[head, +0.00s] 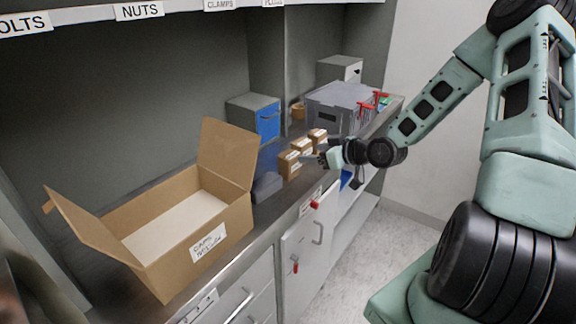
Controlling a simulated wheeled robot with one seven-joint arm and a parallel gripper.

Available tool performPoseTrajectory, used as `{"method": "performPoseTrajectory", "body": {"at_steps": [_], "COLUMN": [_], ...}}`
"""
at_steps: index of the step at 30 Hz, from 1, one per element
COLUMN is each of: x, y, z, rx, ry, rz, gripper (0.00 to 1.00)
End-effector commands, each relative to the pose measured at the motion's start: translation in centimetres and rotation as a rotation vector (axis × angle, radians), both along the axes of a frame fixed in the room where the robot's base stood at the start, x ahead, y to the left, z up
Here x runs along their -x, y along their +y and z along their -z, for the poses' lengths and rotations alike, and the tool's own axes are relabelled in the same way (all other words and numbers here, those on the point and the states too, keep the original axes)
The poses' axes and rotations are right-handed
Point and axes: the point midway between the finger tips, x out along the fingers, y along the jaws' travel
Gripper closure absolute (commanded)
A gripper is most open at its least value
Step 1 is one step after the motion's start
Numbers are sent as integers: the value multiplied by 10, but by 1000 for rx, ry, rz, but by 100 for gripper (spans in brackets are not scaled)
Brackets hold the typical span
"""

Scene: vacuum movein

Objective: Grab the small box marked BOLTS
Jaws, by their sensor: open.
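Small brown cardboard boxes stand in a row on the counter, right of centre in the head view: a near one (289,165), a middle one (301,146) and a far one (318,135). Each seems to bear a pale label, too small to read, so I cannot tell which is marked BOLTS. My gripper (312,159) is open at the counter's front edge, just right of the near and middle boxes. Its fingers point left towards them. It looks empty; whether a finger touches a box I cannot tell.
A large open carton (185,225) with a handwritten label fills the near counter (262,238). Behind the small boxes are a blue-fronted bin (267,120) and a grey case (340,100). Red-handled tools (381,97) stand at right. A shelf edge with labels (139,11) overhangs. Floor (330,265) is clear.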

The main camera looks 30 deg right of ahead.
Motion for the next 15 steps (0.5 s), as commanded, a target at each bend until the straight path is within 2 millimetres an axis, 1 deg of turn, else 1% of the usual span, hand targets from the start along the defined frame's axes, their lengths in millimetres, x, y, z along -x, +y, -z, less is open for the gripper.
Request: {"method": "performPoseTrajectory", "body": {"at_steps": [1,3,6,15], "x": [-10,-22,-35,-54], "y": [5,8,12,18], "z": [4,9,15,24], "rx": [-2,-2,-2,-1], "ry": [1,1,3,2], "rz": [-3,-2,-1,-1], "gripper": [33,33,33,33]}}
